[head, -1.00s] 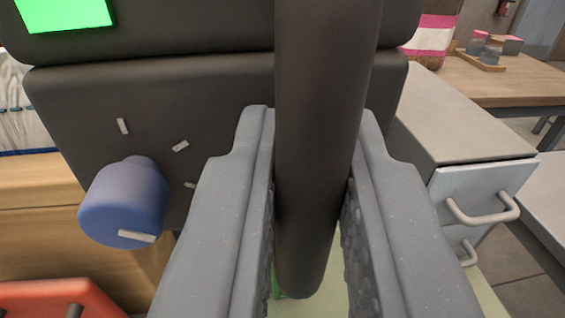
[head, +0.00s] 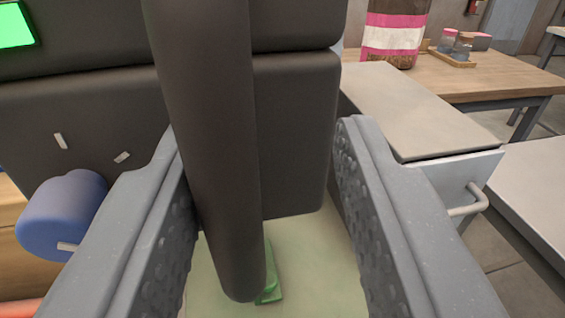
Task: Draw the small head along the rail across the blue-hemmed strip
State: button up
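My gripper (head: 262,128) is open, its two grey fingers well apart. A thick dark round bar (head: 212,150) runs down between the fingers, close to the left finger and clear of the right one. I cannot tell whether the left finger touches it. A small green piece (head: 271,285) lies on the pale surface by the bar's lower end. I cannot make out the small head, its rail or the blue-hemmed strip in this view.
A dark machine body (head: 295,130) with a green screen (head: 14,25) and a blue knob (head: 62,215) stands behind the bar. A grey drawer cabinet (head: 415,110) is at the right. A wooden table (head: 490,80) behind holds a pink-and-white banded bag (head: 393,38) and small jars.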

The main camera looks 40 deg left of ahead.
jog(key=p+v, duration=0.1)
jog(key=v, duration=1.2)
jog(key=shift+s+d, duration=0.15)
jog(key=shift+d, duration=0.05)
